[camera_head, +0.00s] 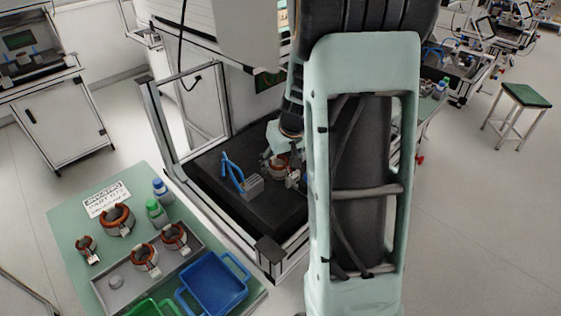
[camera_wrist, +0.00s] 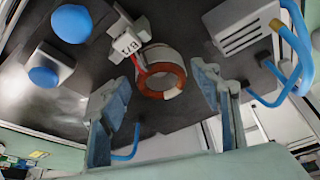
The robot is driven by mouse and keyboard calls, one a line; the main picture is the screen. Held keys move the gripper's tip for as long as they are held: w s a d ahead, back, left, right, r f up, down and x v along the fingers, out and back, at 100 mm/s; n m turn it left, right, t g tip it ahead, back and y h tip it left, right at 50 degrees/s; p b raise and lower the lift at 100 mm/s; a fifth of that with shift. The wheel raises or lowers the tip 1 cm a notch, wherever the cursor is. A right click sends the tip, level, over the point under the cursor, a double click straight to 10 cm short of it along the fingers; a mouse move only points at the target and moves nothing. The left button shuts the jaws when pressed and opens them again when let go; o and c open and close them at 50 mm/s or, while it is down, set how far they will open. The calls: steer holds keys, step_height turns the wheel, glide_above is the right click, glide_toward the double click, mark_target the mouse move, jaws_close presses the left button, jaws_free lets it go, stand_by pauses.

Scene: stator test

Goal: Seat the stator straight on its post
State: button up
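The stator (camera_wrist: 143,83), a pale ring with orange-brown windings, shows in the wrist view beyond my fingertips. Red leads run from it to a white connector with a marked tag (camera_wrist: 127,44). In the head view the stator (camera_head: 277,169) is on the black work surface, partly hidden by my arm. My gripper (camera_wrist: 162,82) is open, its two fingers apart on either side of the stator in the wrist view, with visible gaps. In the head view my gripper (camera_head: 279,141) is above it. The post cannot be made out, so how the stator sits on it is unclear.
A grey slotted block (camera_wrist: 243,27) with blue tubing stands close beside the stator. Two blue-capped parts (camera_wrist: 72,23) (camera_wrist: 43,77) are on the other side. A green table (camera_head: 70,213) at left holds more stators (camera_head: 117,220), bottles and a blue bin (camera_head: 213,284).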

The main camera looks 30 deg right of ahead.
stand_by(0.3)
steer(key=v, duration=1.2)
steer(key=shift+w, duration=0.1)
stand_by(0.4)
